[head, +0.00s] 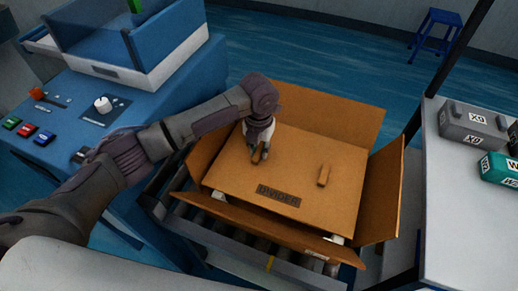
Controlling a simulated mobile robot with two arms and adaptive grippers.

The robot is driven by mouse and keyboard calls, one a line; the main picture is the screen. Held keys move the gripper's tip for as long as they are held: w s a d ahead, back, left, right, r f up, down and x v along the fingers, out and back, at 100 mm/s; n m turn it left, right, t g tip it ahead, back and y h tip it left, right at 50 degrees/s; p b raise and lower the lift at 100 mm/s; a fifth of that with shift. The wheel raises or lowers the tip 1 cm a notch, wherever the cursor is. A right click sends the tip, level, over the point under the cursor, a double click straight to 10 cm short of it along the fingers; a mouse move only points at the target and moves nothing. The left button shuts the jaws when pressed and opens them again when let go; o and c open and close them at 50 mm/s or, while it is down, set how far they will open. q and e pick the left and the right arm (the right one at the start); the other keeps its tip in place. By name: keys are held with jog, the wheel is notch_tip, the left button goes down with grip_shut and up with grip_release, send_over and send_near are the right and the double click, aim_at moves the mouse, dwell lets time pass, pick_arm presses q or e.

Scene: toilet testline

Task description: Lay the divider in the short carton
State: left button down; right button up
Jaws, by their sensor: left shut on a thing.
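The divider (290,175) is a flat brown cardboard panel with a dark "DIVIDER" label near its front edge and an upright tab (324,175) on its right half. It spans the opening of the short carton (380,190), whose flaps stand open around it. I cannot tell if the divider rests inside or is held just above. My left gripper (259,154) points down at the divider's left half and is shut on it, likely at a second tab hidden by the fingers. My right gripper is not in view.
The carton stands on a roller conveyor (220,231). White bits (334,240) show under the divider's front corners. A blue machine with buttons (45,138) is on the left. A pale table (450,215) with a grey case (472,125) and a teal case (497,170) is on the right.

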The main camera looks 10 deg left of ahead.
pick_arm(q)
jog(key=shift+f+b, duration=0.5)
jog(key=shift+f, duration=0.7)
notch_tip(320, 180, down, 5)
jog(key=shift+f+b, duration=0.1)
jog(key=shift+b, duration=1)
jog(key=shift+f, duration=0.15)
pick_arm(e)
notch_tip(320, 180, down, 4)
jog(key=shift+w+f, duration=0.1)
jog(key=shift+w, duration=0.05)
pick_arm(q)
jog(key=shift+f, duration=0.3)
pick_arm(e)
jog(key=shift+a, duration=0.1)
pick_arm(q)
jog(key=c, duration=0.9)
grip_release()
jog(key=shift+c, duration=0.2)
